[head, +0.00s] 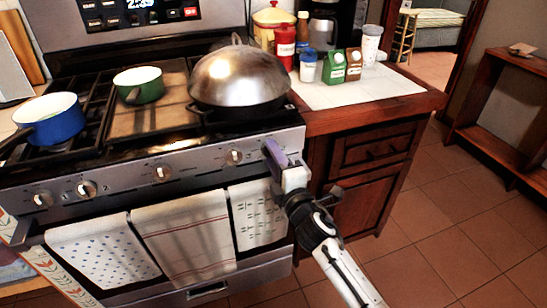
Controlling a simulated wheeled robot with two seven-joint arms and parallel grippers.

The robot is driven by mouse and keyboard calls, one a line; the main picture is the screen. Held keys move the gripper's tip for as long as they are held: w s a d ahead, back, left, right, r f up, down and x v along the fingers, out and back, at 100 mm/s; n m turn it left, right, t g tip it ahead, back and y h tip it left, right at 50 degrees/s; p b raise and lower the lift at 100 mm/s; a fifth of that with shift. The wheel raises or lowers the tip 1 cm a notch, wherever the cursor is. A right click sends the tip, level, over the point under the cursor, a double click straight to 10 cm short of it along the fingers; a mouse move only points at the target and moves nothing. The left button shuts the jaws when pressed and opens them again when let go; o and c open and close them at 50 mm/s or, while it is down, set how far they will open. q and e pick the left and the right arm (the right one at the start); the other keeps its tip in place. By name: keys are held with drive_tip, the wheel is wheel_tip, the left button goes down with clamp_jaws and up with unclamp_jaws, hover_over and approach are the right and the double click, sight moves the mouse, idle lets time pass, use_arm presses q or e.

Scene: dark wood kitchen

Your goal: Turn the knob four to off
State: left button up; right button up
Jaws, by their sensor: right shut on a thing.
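The stove's front panel (125,180) has a row of knobs. Two knobs (42,200) (87,188) are at the left, one knob (162,172) is in the middle, and one knob (234,157) is right of the middle. My right gripper (273,153) is at the right end of the panel, right of that last visible knob. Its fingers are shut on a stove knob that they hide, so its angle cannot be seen. My left gripper is not in view.
A blue pot (50,122), a green pot (139,86) and a domed metal lid (238,77) are on the stovetop. Towels (185,235) hang on the oven front below the knobs. A counter (360,95) with cartons and jars is at right. The floor (440,220) at right is clear.

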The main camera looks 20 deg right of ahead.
idle(0.4)
drive_tip(key=o, duration=1)
drive_tip(key=shift+s, duration=0.1)
drive_tip(key=s, duration=1)
drive_tip(key=shift+s+d, duration=0.1)
drive_tip(key=shift+d, duration=0.05)
